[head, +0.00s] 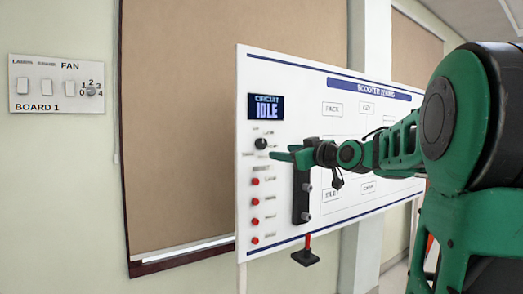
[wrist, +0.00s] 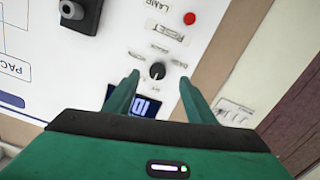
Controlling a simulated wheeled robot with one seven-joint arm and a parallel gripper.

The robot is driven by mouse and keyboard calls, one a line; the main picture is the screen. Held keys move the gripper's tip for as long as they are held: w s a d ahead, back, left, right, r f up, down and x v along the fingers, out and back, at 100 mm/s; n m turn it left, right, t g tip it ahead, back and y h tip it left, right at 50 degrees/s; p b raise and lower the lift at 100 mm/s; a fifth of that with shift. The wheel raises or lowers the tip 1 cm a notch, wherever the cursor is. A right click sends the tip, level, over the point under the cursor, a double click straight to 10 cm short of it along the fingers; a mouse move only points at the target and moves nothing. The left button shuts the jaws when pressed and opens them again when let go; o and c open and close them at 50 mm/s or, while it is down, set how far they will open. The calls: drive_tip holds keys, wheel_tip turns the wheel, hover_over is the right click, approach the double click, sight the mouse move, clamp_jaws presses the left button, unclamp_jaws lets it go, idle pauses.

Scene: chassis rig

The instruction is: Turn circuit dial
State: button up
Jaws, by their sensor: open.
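The circuit dial is a small black knob (head: 261,143) on the left part of the white scooter wiring panel (head: 340,215), just below the display (head: 266,107) that reads "CIRCUIT IDLE". In the wrist view the dial (wrist: 157,70) has a light pointer mark, with small labels around it. My gripper (head: 276,155) is green and open in front of the panel. In the wrist view its two fingers (wrist: 158,82) stand on either side of the dial, with a gap to each side. I cannot tell how far the fingertips are from the panel face.
A column of red buttons (head: 255,200) runs below the dial; one red button (wrist: 189,19) shows in the wrist view. A black block (wrist: 80,12) projects from the panel. A switch board marked "BOARD 1" (head: 60,84) hangs on the wall at left, beside a brown board (head: 180,130).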

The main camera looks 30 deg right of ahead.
sight(263, 145)
drive_tip(key=w, duration=0.3)
drive_tip(key=w+r, duration=0.1)
drive_tip(key=w, duration=0.7)
drive_tip(key=shift+a+r, duration=0.15)
drive_tip(key=shift+a, duration=0.05)
drive_tip(key=c, duration=1)
drive_tip(key=shift+a, duration=0.25)
drive_tip(key=shift+c, duration=0.2)
drive_tip(key=shift+d, duration=0.1)
